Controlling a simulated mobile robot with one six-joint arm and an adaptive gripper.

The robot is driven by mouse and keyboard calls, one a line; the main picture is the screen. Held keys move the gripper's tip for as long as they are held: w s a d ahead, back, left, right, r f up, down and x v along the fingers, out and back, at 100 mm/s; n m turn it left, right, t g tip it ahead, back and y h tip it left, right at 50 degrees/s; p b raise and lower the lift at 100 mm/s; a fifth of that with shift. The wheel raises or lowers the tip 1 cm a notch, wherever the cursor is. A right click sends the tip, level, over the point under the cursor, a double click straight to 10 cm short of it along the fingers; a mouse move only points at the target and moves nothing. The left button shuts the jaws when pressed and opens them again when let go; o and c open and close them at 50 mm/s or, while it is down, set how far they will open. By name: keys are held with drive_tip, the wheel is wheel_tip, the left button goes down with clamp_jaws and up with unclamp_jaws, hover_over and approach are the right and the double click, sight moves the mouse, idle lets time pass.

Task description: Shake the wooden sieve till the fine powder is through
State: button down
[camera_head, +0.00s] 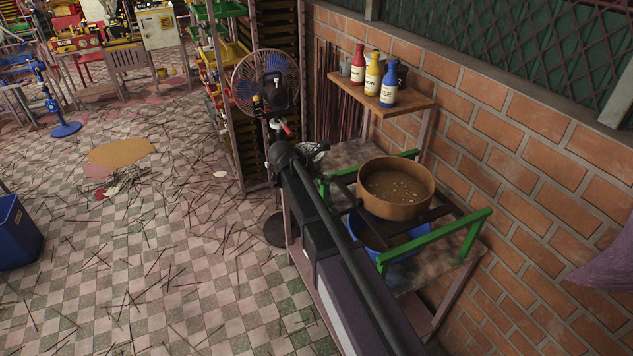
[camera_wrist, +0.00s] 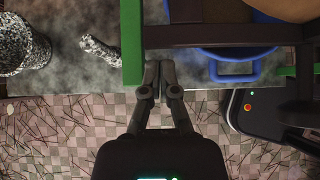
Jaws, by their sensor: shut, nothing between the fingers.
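The round wooden sieve (camera_head: 408,208) sits on a dark slatted rack between two green rails. Pale bits and brown powder show inside it. Its edge (camera_wrist: 290,8) shows at the top right of the wrist view. A blue basin (camera_head: 372,236) stands below the sieve, and its rim and handle (camera_wrist: 232,70) show in the wrist view. My gripper (camera_wrist: 157,78) is shut and empty, with its fingertips together just beside the green rail (camera_wrist: 132,45) near the table edge. In the head view my arm hides the fingers.
A speckled stone mortar (camera_wrist: 22,45) and pestle (camera_wrist: 100,50) are left of the rail. A shelf (camera_head: 385,97) with red, yellow and blue bottles hangs on the brick wall. A fan (camera_head: 266,80) stands behind. Thin sticks litter the checkered floor.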

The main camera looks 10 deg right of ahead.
sight(336, 177)
drive_tip(key=shift+w+d, duration=0.1)
drive_tip(key=shift+d, duration=0.25)
drive_tip(key=shift+d, duration=0.1)
drive_tip(key=d, duration=0.1)
drive_tip(key=w+d, duration=0.1)
drive_tip(key=d, duration=0.2)
drive_tip(key=shift+w+d, duration=0.3)
drive_tip(key=shift+d, duration=0.05)
drive_tip(key=shift+a, duration=0.2)
drive_tip(key=shift+s+a, duration=0.25)
drive_tip(key=shift+a, duration=0.3)
drive_tip(key=shift+s+a, duration=0.15)
drive_tip(key=shift+a, duration=0.35)
drive_tip(key=shift+s+a, duration=0.15)
drive_tip(key=shift+a, duration=0.35)
drive_tip(key=p+v, duration=0.7)
drive_tip(key=v, duration=0.3)
drive_tip(key=shift+a, duration=0.25)
drive_tip(key=shift+s, duration=0.1)
